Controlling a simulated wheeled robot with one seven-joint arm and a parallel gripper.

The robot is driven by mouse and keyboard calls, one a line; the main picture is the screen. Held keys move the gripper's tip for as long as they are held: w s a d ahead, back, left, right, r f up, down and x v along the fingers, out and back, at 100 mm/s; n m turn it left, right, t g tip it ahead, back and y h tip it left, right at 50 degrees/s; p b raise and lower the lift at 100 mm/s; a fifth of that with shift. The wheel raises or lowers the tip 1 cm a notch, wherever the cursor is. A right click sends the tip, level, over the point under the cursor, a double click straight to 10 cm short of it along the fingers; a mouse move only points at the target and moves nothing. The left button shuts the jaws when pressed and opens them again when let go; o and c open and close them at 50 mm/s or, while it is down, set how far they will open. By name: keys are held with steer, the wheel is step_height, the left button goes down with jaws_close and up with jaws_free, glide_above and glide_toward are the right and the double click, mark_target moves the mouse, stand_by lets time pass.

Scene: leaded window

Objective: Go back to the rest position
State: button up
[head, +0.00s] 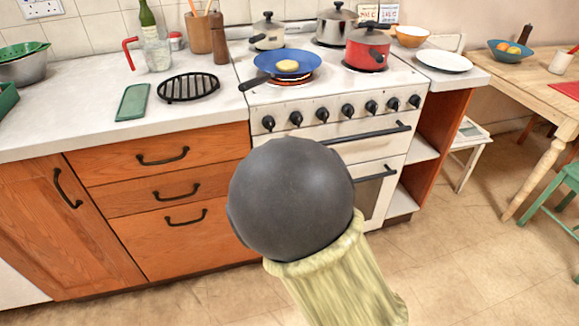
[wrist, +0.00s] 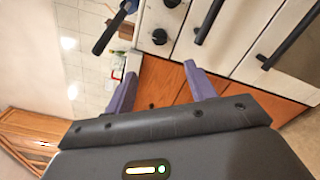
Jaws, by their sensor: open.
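My gripper (wrist: 159,70) shows in the wrist view with its two purple fingers spread apart and nothing between them. The fingers point towards the orange drawer fronts and the white stove front. In the head view my arm, with a large dark grey rounded part and a pale yellow-green section, stands in front of the stove (head: 330,130). My gripper itself is hidden in the head view.
A blue pan (head: 268,64) holding a round yellow item sits on the stove, its handle jutting past the front left. A red pot (head: 368,52) is beside it. A black trivet (head: 188,87) and green tray (head: 133,102) lie on the counter (head: 60,115). The right floor (head: 450,260) is clear.

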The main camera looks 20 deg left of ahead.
steer(key=shift+s+d, duration=0.1)
steer(key=shift+s, duration=0.1)
stand_by(0.3)
steer(key=d+f+m+g+h, duration=0.3)
steer(key=d+f+m+h, duration=0.1)
steer(key=d+m, duration=0.45)
steer(key=d+f+m+g+h, duration=0.2)
steer(key=d+f+m+h, duration=0.2)
steer(key=d+m, duration=0.5)
steer(key=s+d+m+g+h, duration=0.2)
steer(key=s+d+m+g, duration=0.6)
steer(key=s+d+m, duration=0.6)
step_height(320, 180, up, 30)
steer(key=a+n+p, duration=0.1)
steer(key=p, duration=2.9)
steer(key=shift+s+a, duration=0.15)
steer(key=shift+s, duration=0.25)
